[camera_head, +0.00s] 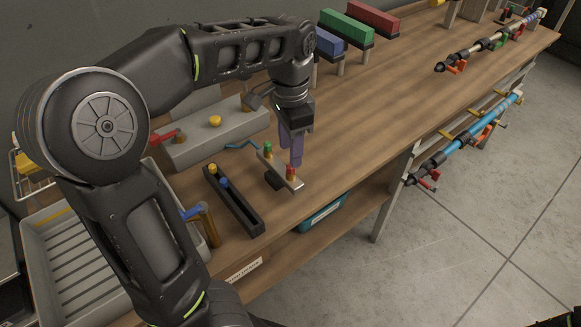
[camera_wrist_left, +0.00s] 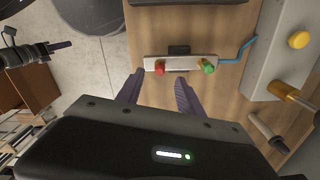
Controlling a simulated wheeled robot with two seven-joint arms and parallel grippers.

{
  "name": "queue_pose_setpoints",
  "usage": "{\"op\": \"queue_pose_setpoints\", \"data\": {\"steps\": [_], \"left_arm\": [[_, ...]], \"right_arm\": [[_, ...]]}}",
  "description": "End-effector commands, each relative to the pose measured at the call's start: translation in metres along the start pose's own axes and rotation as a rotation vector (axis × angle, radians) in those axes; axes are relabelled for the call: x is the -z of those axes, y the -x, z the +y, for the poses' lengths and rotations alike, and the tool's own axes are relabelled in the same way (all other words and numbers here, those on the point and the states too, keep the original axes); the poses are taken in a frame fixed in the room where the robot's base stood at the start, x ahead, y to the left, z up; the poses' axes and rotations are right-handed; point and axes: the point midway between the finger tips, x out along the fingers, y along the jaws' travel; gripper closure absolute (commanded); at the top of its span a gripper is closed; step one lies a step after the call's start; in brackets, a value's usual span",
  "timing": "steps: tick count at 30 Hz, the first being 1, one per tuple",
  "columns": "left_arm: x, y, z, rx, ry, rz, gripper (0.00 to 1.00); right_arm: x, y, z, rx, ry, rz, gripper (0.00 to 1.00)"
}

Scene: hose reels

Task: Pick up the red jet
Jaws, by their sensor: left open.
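The red jet (camera_head: 290,173) stands upright on the near end of a small pale metal holder (camera_head: 279,170) on the wooden bench. The green jet (camera_head: 267,148) stands on the holder's other end. My left gripper (camera_head: 291,160) points down just above and behind the red jet, with purple fingers open and empty. In the left wrist view the red jet (camera_wrist_left: 159,69) shows just beyond and between the fingertips (camera_wrist_left: 160,77). The green jet (camera_wrist_left: 208,67) lies to the right of them. My right gripper (camera_wrist_left: 60,46) shows at the left of that view, its jaw gap unclear.
A dark tray (camera_head: 235,201) with yellow and blue pieces lies left of the holder. A grey block (camera_head: 215,132) with valves stands behind. Blue, green and red boxes (camera_head: 346,28) stand at the back. The bench's front edge is close to the holder; bare wood lies to the right.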

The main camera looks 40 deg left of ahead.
Motion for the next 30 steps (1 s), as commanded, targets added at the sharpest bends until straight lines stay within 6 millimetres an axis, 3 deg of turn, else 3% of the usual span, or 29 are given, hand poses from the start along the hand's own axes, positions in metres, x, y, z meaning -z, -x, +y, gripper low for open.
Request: {"op": "queue_pose_setpoints", "data": {"steps": [10, 29, 30], "left_arm": [[0.0, -0.044, 0.001, -0.002, -0.001, -0.003, 0.56], [0.0, -0.046, 0.0, -0.001, 0.0, -0.001, 0.56], [0.0, -0.046, 0.0, -0.001, 0.0, -0.001, 0.59]], "right_arm": [[0.0, 0.005, -0.002, -0.001, -0.001, -0.001, 1.0], [0.0, 0.005, -0.002, -0.001, 0.0, -0.001, 1.0], [0.0, 0.005, -0.002, -0.001, -0.001, -0.001, 1.0]]}}
